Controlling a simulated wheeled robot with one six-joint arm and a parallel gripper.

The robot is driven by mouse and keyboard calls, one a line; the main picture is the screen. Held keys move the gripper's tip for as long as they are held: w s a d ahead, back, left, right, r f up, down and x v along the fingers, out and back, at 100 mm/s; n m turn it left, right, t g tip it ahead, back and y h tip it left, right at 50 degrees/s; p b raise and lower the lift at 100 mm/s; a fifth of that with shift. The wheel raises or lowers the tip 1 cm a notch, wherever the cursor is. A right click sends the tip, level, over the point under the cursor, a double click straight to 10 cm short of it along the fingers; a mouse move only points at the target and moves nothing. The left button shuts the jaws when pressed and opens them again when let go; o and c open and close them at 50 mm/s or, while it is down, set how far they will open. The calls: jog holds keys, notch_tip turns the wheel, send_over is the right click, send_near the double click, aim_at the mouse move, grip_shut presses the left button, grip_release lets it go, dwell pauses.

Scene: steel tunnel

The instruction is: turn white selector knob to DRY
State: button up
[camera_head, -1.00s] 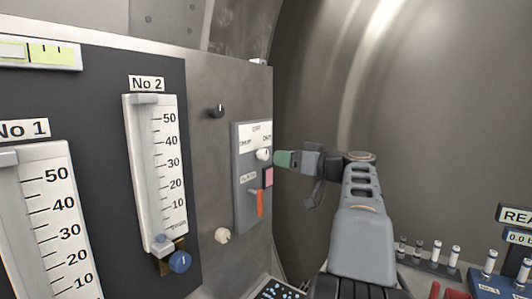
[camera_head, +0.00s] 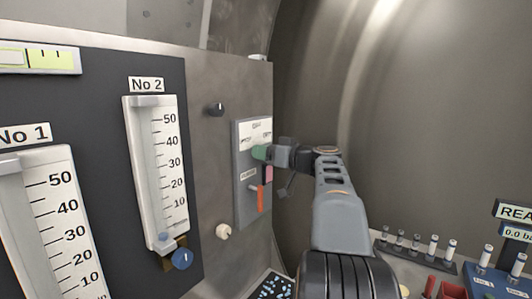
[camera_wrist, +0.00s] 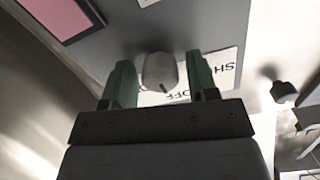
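The white selector knob (camera_wrist: 159,70) sticks out from a grey panel (camera_head: 241,207) on the right part of the steel cabinet. In the wrist view it stands between the two green fingers of my gripper (camera_wrist: 160,78), with a gap on each side. A dark mark shows on its near edge. My gripper is open around the knob. In the head view the green fingers (camera_head: 259,153) cover the knob. The white label plate (camera_wrist: 226,66) behind it shows parts of words, "SH" and "OFF"; I cannot read DRY in the wrist view.
A pink square (camera_head: 268,174) and a red-orange lever (camera_head: 261,199) sit below the knob. A black knob (camera_head: 216,109) and a cream knob (camera_head: 223,231) are to the left on the cabinet. Gauge No 2 (camera_head: 156,170) is farther left. A vial rack (camera_head: 415,252) stands lower right.

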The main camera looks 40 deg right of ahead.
jog(key=c, duration=0.7)
jog(key=shift+c, duration=0.2)
jog(key=m+b, duration=0.2)
jog(key=m, duration=0.2)
jog(key=shift+m, duration=0.3)
jog(key=m, duration=0.6)
jog(key=m+p, duration=0.2)
jog(key=m, duration=0.4)
jog(key=shift+r+m, duration=0.1)
jog(key=shift+m, duration=0.3)
jog(key=m+p, duration=0.2)
jog(key=m, duration=0.1)
jog(key=shift+m+p, duration=0.85)
jog(key=shift+m, duration=0.85)
